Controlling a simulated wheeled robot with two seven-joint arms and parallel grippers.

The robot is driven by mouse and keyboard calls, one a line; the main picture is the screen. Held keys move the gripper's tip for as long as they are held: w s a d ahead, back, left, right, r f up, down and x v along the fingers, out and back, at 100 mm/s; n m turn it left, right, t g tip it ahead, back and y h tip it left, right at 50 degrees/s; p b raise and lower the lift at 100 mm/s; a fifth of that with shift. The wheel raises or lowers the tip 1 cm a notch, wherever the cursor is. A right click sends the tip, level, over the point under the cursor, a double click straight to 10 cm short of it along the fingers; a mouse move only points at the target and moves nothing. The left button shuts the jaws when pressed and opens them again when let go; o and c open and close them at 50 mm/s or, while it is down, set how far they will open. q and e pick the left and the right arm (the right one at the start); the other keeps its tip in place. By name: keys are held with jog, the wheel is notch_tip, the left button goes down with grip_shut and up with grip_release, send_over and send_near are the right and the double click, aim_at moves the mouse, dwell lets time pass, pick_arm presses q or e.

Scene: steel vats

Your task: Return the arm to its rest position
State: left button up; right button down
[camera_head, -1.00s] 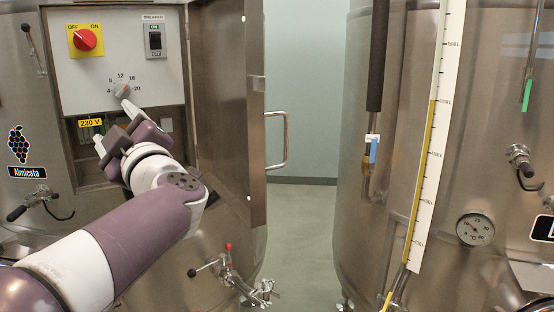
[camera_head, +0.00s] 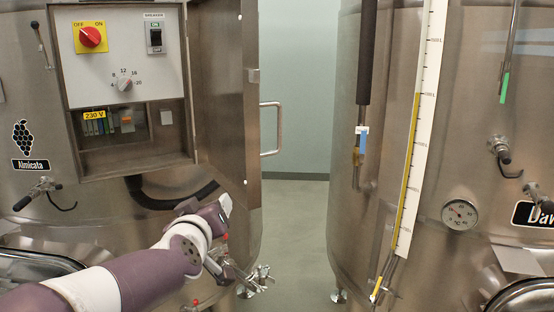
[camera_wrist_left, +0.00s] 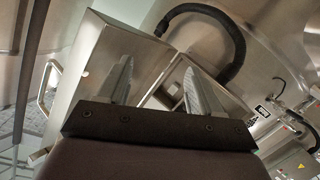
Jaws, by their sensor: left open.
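My left gripper (camera_head: 222,208) is in front of the left steel vat, below and to the right of the open control box (camera_head: 125,85). In the left wrist view its two fingers (camera_wrist_left: 150,85) stand apart with nothing between them. In the head view it touches nothing that I can make out. The box holds a red and yellow switch (camera_head: 90,37), a breaker (camera_head: 154,36), and a dial (camera_head: 124,84). My right gripper is in neither view.
The box's steel door (camera_head: 228,100) stands open, with a handle (camera_head: 271,129) on its right. A valve (camera_head: 254,281) sits low on the left vat. A second vat (camera_head: 440,150) stands at right. Between the vats is clear floor (camera_head: 297,225).

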pick_arm(q)
jog(key=s+f+m+g, duration=0.1)
jog(key=s+f+g, duration=0.25)
jog(key=f, duration=0.35)
jog(key=s+f+m+g+h, duration=0.1)
jog(key=s+f+m+g, duration=0.2)
jog(key=f, duration=0.4)
jog(key=s+f+g, duration=0.3)
jog(key=s+f, duration=0.1)
jog(key=f, duration=0.4)
jog(key=s+a+f+m+g+y+b, duration=0.1)
jog(key=s+a+f+g, duration=0.4)
jog(key=s+f, duration=0.5)
jog(key=s, duration=0.3)
jog(key=shift+s+a, duration=0.15)
jog(key=shift+s, duration=0.05)
jog(key=shift+r, duration=0.1)
jog(key=shift+o, duration=0.3)
